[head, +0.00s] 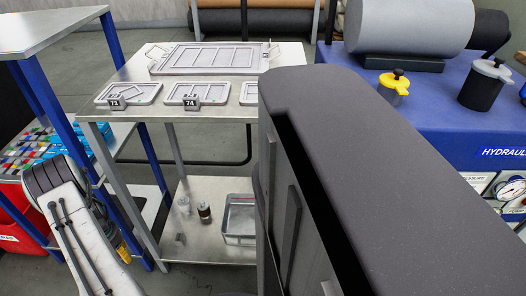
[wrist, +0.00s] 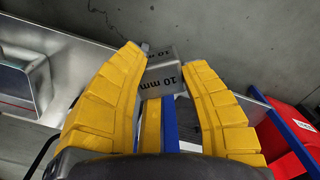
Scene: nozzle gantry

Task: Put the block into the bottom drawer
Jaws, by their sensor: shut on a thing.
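The block (wrist: 167,71) is a small grey metal block marked "10 mm" on its faces. In the wrist view it sits between the yellow fingertips of my gripper (wrist: 164,62), which is shut on it. The block is tilted in the picture, with the grey floor behind it. No drawer can be clearly identified in either view.
A metal table (head: 134,68) holds grey trays (head: 205,58) and tags marked 73 and 74. Its lower shelf (head: 180,252) carries small cylinders and a wire-framed tray (head: 239,222). A blue hydraulic unit (head: 420,125) stands right. A red bin (wrist: 287,127) is at right in the wrist view.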

